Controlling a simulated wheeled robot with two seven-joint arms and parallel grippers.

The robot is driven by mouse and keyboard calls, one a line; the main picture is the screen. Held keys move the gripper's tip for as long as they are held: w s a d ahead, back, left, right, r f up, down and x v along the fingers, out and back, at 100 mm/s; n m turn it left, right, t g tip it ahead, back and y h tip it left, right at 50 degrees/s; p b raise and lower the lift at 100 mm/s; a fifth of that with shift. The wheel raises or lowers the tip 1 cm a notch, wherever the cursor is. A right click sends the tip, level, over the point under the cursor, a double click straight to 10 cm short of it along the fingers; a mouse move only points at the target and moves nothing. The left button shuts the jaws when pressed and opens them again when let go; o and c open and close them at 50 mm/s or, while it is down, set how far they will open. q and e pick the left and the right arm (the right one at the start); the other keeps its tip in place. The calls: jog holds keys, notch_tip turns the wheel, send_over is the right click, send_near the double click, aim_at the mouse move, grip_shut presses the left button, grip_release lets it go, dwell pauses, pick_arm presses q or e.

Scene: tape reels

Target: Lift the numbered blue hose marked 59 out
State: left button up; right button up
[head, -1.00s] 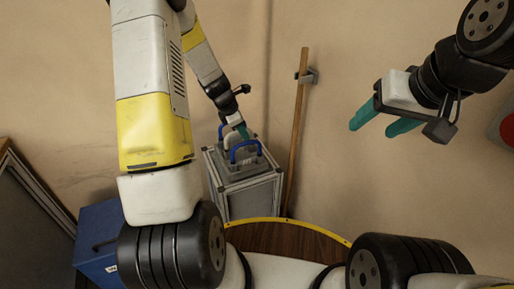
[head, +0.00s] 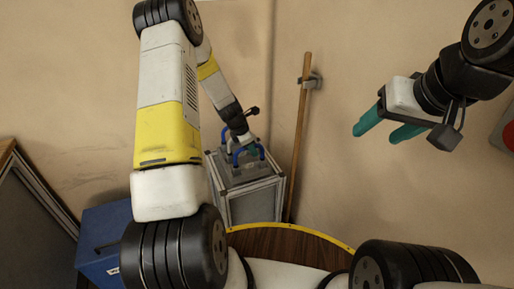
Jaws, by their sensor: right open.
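Blue curved hoses stand up from the top of a grey framed box (head: 249,202) at the middle of the head view. One blue hose (head: 236,157) shows on the near side, and another bit of blue (head: 224,134) shows behind it. No number is readable on them. My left gripper (head: 252,149) reaches down from above to the hoses, its teal fingertips among them and partly hidden. I cannot tell whether it touches or grips one. My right gripper (head: 388,128) is open and empty, high at the right, far from the box.
A wooden pole (head: 299,135) stands against the wall in a bracket, just right of the box. A blue case (head: 101,245) is at the lower left, beside a dark framed panel (head: 30,205). A brown yellow-edged round surface (head: 285,243) lies in front of the box.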

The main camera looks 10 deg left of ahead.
pick_arm(q)
grip_shut()
dwell(1.2)
